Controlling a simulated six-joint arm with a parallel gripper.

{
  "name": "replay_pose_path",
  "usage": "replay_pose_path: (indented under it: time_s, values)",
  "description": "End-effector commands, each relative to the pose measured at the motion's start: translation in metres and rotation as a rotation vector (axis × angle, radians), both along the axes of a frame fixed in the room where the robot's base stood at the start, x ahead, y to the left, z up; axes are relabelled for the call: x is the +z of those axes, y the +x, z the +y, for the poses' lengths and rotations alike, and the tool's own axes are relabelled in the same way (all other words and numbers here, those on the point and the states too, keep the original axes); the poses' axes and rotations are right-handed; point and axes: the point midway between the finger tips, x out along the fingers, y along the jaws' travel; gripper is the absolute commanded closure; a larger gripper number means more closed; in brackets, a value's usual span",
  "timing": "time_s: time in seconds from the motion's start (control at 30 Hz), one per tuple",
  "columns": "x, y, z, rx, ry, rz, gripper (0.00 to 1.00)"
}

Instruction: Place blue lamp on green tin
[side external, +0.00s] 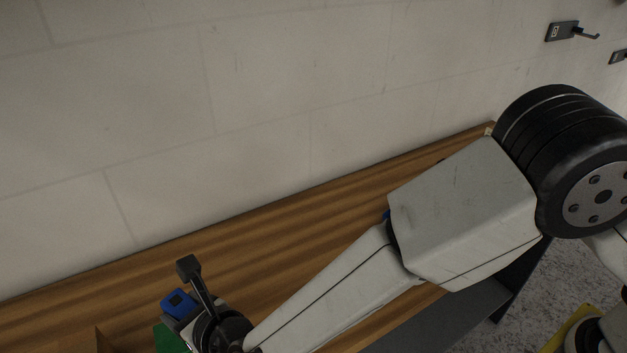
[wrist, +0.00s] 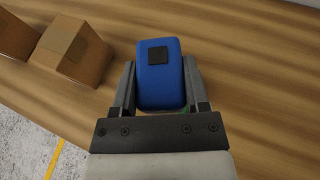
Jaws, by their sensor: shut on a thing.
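The blue lamp (wrist: 160,85) is a rounded blue block with a dark square patch on its face. In the wrist view it sits between the two fingers of my gripper (wrist: 158,88), which is shut on it. In the side external view the lamp (side external: 178,303) shows at the lower left beside my gripper's dark wrist parts. A green thing, likely the green tin (side external: 168,339), shows just below the lamp there, partly cut off by the frame edge. A small bit of green also shows by the right finger in the wrist view. I cannot tell whether lamp and tin touch.
Cardboard boxes (wrist: 70,52) stand on the wooden bench (wrist: 255,75) at the upper left of the wrist view. The bench is clear to the right of the lamp there. A pale block wall (side external: 250,100) runs behind the bench, with hooks (side external: 570,31) at the upper right.

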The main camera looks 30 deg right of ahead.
Motion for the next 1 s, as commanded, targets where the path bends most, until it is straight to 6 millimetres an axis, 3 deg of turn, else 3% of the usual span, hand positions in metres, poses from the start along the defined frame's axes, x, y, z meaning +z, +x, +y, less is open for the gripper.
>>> replay_pose_path:
  time_s: [0.2, 0.67, 1.0]
  values:
    - [-0.017, 0.010, 0.009, -0.001, -0.001, 0.001, 1.00]
    - [-0.026, 0.016, 0.014, -0.001, 0.001, 0.000, 1.00]
    - [-0.055, 0.016, 0.014, 0.000, 0.000, 0.000, 1.00]
